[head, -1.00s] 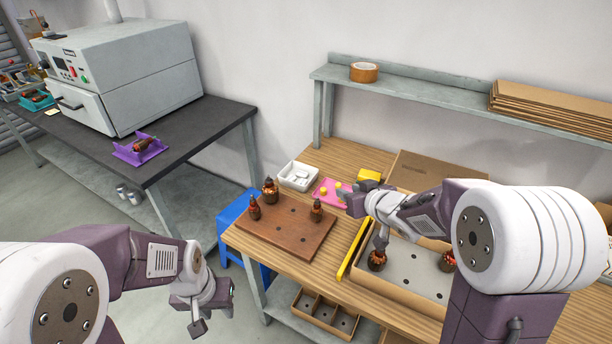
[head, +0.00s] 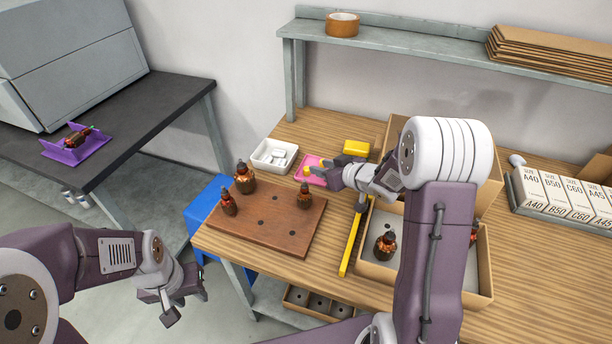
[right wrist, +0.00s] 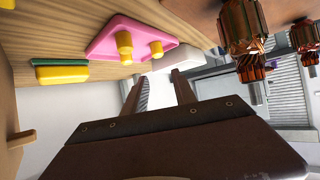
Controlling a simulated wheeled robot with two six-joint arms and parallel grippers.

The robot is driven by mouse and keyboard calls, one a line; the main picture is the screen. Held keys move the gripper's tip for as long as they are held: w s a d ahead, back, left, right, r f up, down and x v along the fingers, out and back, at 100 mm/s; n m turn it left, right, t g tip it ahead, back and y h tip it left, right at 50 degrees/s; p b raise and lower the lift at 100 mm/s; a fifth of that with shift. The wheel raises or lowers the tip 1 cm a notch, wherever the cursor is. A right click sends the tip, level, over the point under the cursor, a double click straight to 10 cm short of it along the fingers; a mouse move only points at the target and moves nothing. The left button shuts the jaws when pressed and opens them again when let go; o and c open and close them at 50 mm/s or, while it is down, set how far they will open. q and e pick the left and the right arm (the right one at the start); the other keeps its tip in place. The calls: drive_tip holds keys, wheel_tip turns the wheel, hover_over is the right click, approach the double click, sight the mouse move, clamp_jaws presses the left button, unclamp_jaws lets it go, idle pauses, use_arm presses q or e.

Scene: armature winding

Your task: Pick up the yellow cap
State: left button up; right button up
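Two small yellow caps (head: 306,171) stand on a pink tray (head: 301,181) at the back of the wooden table. In the right wrist view, one yellow cap (right wrist: 125,45) and the other cap (right wrist: 156,48) show on the pink tray (right wrist: 103,43), beyond the fingers. My right gripper (head: 328,172) is at the right side of the tray, partly covering it in the head view. In the right wrist view its two fingers (right wrist: 158,92) are apart with nothing between them. My left gripper (head: 185,298) hangs empty left of the table, its fingers apart.
A brown board (head: 275,234) holds several copper-wound armatures. A white bin (head: 262,163) is left of the tray and a yellow block (head: 356,148) right of it. A yellow bar (head: 350,245) and an open cardboard box (head: 483,270) lie nearer. A shelf (head: 400,44) runs above.

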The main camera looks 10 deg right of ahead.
sight(309, 176)
wheel_tip(309, 176, down, 2)
drive_tip(key=shift+s+f, duration=0.1)
drive_tip(key=shift+f, duration=0.15)
drive_tip(key=shift+w+a+f, duration=0.15)
drive_tip(key=shift+w+f, duration=0.05)
drive_tip(key=shift+w, duration=0.35)
drive_tip(key=b+x, duration=0.1)
drive_tip(key=x, duration=0.5)
drive_tip(key=shift+w, duration=0.1)
clamp_jaws()
